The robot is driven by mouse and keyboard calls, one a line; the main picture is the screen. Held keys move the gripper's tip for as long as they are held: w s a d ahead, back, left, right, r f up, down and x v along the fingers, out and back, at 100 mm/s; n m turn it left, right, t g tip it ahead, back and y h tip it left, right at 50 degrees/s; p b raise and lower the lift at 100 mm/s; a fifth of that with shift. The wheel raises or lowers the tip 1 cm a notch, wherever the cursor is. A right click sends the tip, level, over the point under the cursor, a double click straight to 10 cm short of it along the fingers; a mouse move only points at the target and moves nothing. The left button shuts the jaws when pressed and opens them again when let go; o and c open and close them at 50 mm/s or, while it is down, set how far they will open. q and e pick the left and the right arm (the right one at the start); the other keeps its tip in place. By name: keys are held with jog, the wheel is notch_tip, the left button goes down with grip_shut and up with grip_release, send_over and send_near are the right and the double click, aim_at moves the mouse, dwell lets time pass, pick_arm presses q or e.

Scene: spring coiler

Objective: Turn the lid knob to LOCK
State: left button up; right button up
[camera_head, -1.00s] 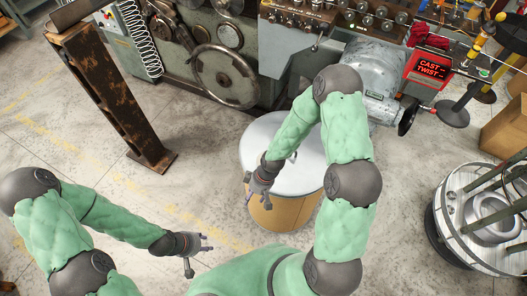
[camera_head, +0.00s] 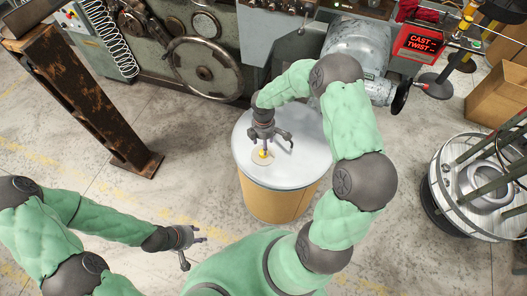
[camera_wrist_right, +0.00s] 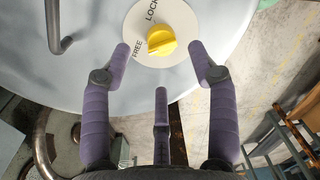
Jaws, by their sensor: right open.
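The yellow lid knob (camera_head: 263,154) sits on a pale disc on the grey lid (camera_head: 305,165) of a drum. In the right wrist view the knob (camera_wrist_right: 162,40) lies near the top centre, with FREE at its left and LOCK above. Its ridge runs roughly crosswise, with its left end near FREE. My right gripper (camera_head: 271,141) is over the lid beside the knob. Its fingers are spread and empty, with the knob just beyond the fingertips in the wrist view. I cannot tell whether they touch it. My left gripper (camera_head: 190,241) is open and empty, low at the left.
A bent metal handle (camera_wrist_right: 60,30) stands on the lid. The tan drum (camera_head: 275,202) stands on the concrete floor. A rusty steel post (camera_head: 90,100) is at the left, the coiler machine (camera_head: 195,50) behind, and a metal-topped round stand (camera_head: 460,190) at the right.

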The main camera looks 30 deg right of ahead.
notch_tip(320, 180, down, 6)
jog(key=shift+s+r+b, duration=0.15)
jog(key=shift+b, duration=0.6)
